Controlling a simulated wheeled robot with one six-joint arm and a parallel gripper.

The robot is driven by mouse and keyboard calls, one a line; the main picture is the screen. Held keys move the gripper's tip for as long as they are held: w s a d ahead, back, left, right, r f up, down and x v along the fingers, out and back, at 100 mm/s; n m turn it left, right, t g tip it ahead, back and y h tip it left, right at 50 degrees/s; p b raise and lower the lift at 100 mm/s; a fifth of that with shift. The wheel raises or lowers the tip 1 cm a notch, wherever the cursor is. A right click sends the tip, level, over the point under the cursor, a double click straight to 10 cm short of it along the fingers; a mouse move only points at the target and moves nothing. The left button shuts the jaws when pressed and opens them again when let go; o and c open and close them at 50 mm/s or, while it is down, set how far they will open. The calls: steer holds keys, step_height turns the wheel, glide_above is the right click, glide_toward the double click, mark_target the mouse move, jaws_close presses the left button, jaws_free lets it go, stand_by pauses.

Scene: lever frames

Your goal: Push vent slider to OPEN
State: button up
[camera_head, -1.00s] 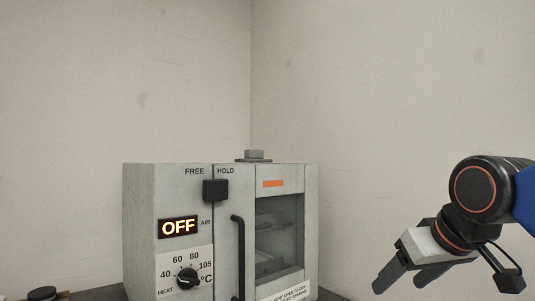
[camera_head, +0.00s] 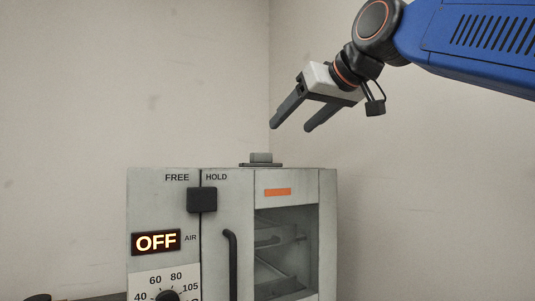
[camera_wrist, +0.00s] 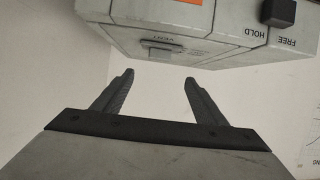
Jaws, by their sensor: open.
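The vent slider (camera_head: 261,157) is a small grey block on a dark plate on top of the grey oven (camera_head: 150,205). In the wrist view the vent slider (camera_wrist: 163,44) sits on the oven's top next to the word VENT; I cannot read any OPEN mark. My gripper (camera_head: 289,128) is open and empty, in the air above the oven top, a little above and to the right of the slider. In the wrist view its two fingers (camera_wrist: 160,80) point toward the slider, with a gap between them and it.
A black block (camera_head: 202,200) sits between FREE and HOLD on the oven front. Below are a lit OFF display (camera_head: 156,242), a dial (camera_head: 168,296) and a black door handle (camera_head: 231,262). The oven stands near a wall corner. The air above it is clear.

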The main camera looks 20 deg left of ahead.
mark_target(264, 163)
steer(key=x, duration=1.6)
steer(key=shift+f, duration=0.15)
steer(key=shift+c, duration=0.6)
steer(key=c, duration=1.4)
steer(key=shift+w+a, duration=1.75)
steer(key=shift+a, duration=0.2)
steer(key=o, duration=1.5)
steer(key=shift+w+a, duration=0.1)
steer(key=shift+a, duration=0.05)
